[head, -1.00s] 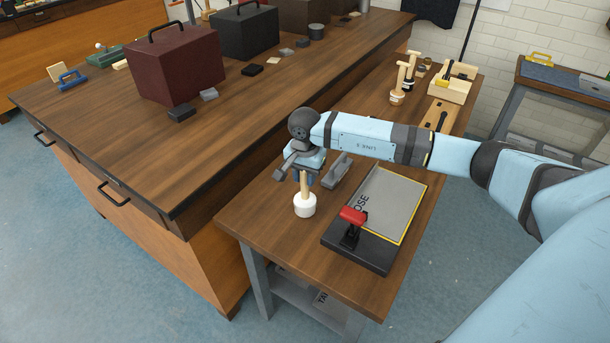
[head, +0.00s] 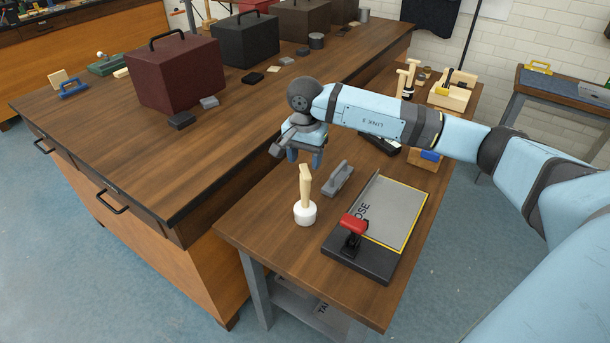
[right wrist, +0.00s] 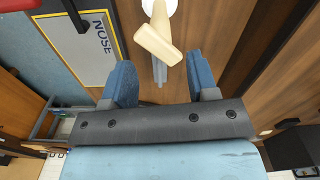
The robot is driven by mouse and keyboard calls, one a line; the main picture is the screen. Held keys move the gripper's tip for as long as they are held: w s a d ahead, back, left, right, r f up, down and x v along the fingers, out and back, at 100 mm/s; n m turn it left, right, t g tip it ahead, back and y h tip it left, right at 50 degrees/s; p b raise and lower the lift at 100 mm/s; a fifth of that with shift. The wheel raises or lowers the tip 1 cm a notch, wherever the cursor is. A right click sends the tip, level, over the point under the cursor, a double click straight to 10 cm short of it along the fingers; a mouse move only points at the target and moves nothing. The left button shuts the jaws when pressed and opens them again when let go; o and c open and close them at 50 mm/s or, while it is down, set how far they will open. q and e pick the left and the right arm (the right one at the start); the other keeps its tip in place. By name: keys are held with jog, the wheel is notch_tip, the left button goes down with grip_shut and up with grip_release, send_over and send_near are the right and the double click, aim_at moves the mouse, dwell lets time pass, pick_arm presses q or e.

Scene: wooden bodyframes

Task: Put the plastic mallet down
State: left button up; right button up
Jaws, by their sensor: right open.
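The plastic mallet (head: 305,199) stands upright on the low wooden bench, its white head (head: 305,213) down and its pale handle pointing up. My right gripper (head: 305,158) is above and a little behind the mallet, apart from it, open and empty. In the right wrist view the blue fingers (right wrist: 161,85) are spread wide, and the mallet's handle (right wrist: 158,40) shows beyond them with nothing between the tips. My left gripper does not show.
A grey tool (head: 337,179) lies right of the mallet. A black-based board with a yellow-edged grey sheet (head: 398,210) and a red-handled clamp (head: 352,224) sits further right. More mallets and a wooden box (head: 452,96) stand at the bench's far end. The higher counter (head: 200,180) borders the left.

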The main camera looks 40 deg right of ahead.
notch_tip(320, 180, up, 2)
jog(key=shift+r, duration=0.2)
jog(key=shift+a+r, duration=0.15)
jog(key=s+a+f+m+t+y, duration=0.2)
jog(key=s+a+m+y, duration=0.2)
jog(key=a+m+y, duration=0.4)
jog(key=s+a+f+m+t+y, duration=0.15)
jog(key=s+a+m+y, duration=0.35)
jog(key=a, duration=0.5)
jog(key=s+a+f+m+t+y, duration=0.1)
jog(key=s+a+m+t+y, duration=0.2)
jog(key=a+m+y, duration=0.5)
jog(key=s+d+f+n+t+h, duration=0.1)
jog(key=s+d+f+n+h, duration=0.2)
jog(key=n, duration=0.8)
jog(key=s+d+f+n+t+h, duration=0.2)
jog(key=s+f+n+h, duration=0.5)
jog(key=f+n, duration=0.5)
jog(key=s+d+f+n+t+h, duration=0.1)
jog(key=s+d+f+n+h, duration=0.3)
jog(key=f+n+h, duration=0.3)
jog(key=f+n, duration=0.1)
jog(key=n, duration=0.4)
jog(key=shift+s+h, duration=0.4)
jog(key=shift+n, duration=0.3)
